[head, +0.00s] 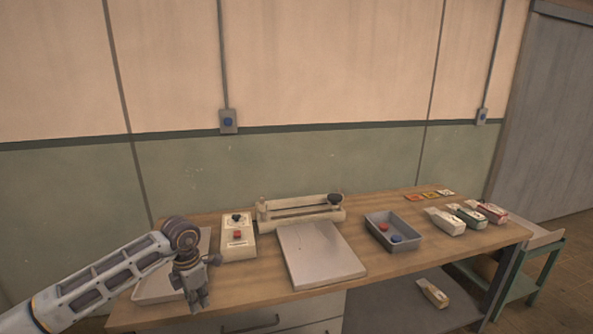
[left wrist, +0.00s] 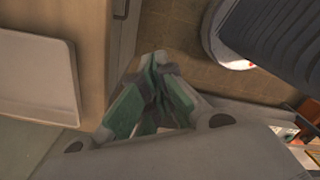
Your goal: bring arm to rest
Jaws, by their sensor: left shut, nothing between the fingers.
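My left arm (head: 105,275) comes in from the left in the head view and bends down at the wrist. My left gripper (head: 200,302) hangs fingers-down at the front left edge of the wooden bench (head: 390,275), in front of a pale tray (head: 150,290). In the left wrist view its green-lined fingers (left wrist: 159,62) meet at the tips, with nothing between them. Below them I see brown floor, with the bench side to the left. My right gripper is in neither view.
The bench holds a control box (head: 238,238) with a red button, a sealer-like device (head: 300,209), a flat grey plate (head: 320,256), a grey bin (head: 411,237) with red and blue pieces, and three cartons (head: 446,221). A green-framed cart (head: 520,275) stands at right.

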